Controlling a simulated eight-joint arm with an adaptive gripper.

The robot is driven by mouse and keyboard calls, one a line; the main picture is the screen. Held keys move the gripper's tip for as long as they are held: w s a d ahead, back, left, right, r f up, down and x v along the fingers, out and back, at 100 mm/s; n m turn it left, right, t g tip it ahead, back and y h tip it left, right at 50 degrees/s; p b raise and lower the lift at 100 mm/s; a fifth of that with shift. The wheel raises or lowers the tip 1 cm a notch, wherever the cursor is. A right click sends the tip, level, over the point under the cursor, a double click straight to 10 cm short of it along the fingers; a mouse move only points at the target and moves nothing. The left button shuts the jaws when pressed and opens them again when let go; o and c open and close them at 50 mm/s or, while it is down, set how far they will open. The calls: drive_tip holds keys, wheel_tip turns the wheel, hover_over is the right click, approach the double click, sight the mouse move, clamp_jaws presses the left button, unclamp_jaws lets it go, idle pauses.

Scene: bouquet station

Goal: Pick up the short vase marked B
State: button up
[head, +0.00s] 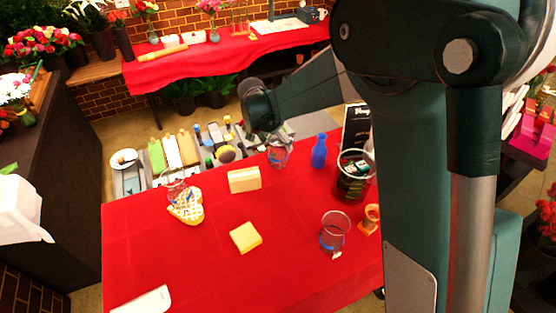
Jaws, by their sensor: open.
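Three clear glass vases with small blue marks stand on the red table (190,265). One vase (334,232) stands at the front right, one vase (277,153) near the back edge, and one vase (176,187) at the left, by a heart-shaped lattice board. The letters are too small to read, so I cannot tell which is B. My arm comes in from the right. Its dark end, my gripper (260,112), appears above and left of the back vase, apart from the others. Its fingers are hard to make out. Nothing visible is held.
A blue bottle (319,151), a larger dark-filled glass container (353,175) and a black sign (356,127) stand at the back right. A tan block (244,180) and a yellow block (246,237) lie mid-table. The front middle is clear. An orange holder (369,219) sits at right.

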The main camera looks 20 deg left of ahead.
drive_tip(key=shift+w+f, duration=0.2)
drive_tip(key=shift+f, duration=0.25)
drive_tip(key=shift+f, duration=0.1)
drive_tip(key=shift+d+x, duration=0.2)
drive_tip(key=shift+x, duration=2.3)
drive_tip(key=shift+c, duration=0.7)
drive_tip(key=c, duration=1.3)
drive_tip(key=shift+r, duration=5.05)
